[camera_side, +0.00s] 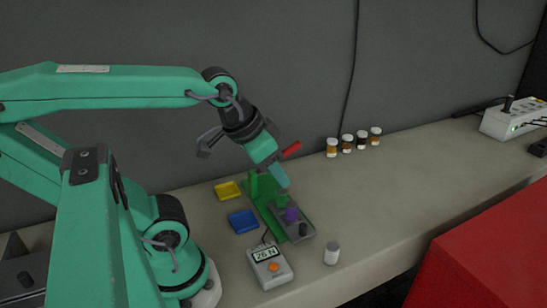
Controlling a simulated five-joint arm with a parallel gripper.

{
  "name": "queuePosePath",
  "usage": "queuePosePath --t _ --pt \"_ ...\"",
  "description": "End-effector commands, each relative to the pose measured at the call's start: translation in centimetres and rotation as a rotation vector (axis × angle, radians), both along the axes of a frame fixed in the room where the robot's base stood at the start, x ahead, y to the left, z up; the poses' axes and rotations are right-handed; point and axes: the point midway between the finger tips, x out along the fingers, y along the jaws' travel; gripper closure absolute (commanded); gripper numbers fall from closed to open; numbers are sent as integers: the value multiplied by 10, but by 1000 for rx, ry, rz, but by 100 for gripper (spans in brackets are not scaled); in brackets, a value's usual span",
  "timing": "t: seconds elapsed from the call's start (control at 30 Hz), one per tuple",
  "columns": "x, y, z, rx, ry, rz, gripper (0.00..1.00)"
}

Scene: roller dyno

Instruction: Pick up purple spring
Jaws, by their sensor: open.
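The purple spring (291,214) is a small purple piece on the green and grey test rig (270,205) on the bench. A green piece stands right beside it on the rig. My gripper (285,165) is above and slightly left of the purple spring in the picture, tilted down to the right. It is open, with a red finger pointing right and a pale teal finger pointing down toward the rig. No object shows between the fingers. The spring's coils are too small to make out.
A yellow tray (228,191) and a blue tray (243,221) lie left of the rig. A force meter (269,267) and a small white-topped jar (331,254) stand in front. Several jars (347,143) stand by the wall. A red block (490,255) fills the lower right.

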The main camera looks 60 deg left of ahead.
Motion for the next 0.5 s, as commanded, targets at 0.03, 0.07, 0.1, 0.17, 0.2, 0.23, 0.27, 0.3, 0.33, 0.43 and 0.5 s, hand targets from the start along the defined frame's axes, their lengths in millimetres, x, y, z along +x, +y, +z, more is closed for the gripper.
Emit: queuePosePath --t 0.03,0.07,0.1,0.17,0.2,0.23,0.27,0.3,0.33,0.43,0.5 --pt "0 0 0 0 0 0 59" --pt "0 0 0 0 0 0 59" --pt "0 0 0 0 0 0 59" --pt "0 0 0 0 1 0 59" --pt "1 0 0 1 2 0 59" --pt "1 1 0 1 4 0 59" --pt "2 1 -1 2 7 1 59" --pt "3 2 -1 3 11 1 59" --pt "4 2 -2 5 16 1 59" --pt "9 5 -5 10 39 3 59" --pt "14 8 -8 15 62 2 59"
